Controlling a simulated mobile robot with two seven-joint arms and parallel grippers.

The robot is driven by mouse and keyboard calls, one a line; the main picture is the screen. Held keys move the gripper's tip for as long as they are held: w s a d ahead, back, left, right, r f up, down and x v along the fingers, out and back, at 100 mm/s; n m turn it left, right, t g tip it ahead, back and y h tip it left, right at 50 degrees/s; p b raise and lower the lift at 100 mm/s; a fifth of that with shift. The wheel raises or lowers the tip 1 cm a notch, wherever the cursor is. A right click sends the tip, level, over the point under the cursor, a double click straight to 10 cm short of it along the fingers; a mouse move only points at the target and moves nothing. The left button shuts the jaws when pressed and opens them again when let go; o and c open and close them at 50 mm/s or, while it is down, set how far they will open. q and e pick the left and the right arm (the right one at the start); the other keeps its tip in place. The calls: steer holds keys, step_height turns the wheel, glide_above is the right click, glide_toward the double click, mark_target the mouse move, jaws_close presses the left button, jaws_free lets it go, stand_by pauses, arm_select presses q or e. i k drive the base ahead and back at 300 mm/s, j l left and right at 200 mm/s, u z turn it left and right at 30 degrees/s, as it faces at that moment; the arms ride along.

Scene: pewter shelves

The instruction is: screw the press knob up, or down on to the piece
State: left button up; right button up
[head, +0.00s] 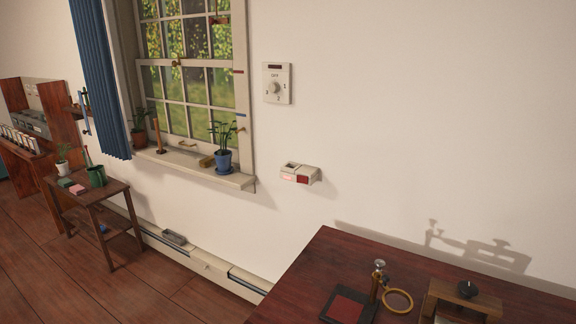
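A small press with a wooden crossbar (452,297) stands on the dark red-brown table at the bottom right, cut off by the lower picture edge. A black round knob (467,289) sits on top of its crossbar. The screw under the knob and whatever lies below the bar are hidden or out of frame, so I cannot tell whether the knob bears on a piece. Neither of my grippers is in view.
On the table (330,262), left of the press, are a metal-topped post (379,267), a brass ring (398,300) and a dark red pad (346,308). The table's back is clear. A dial (277,83) and a small box (298,173) are on the wall.

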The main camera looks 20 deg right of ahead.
mark_target(467, 289)
steer(key=k+j, duration=0.2)
steer(key=k, duration=0.2)
steer(key=j+z, duration=0.2)
steer(key=z, duration=0.2)
steer(key=j+z, duration=0.25)
steer(key=z, duration=0.15)
steer(key=i+l+z, duration=0.1)
steer(key=z, duration=0.25)
steer(key=i+z, duration=0.45)
steer(key=z, duration=0.2)
steer(key=k+l, duration=0.1)
steer(key=k, duration=0.4)
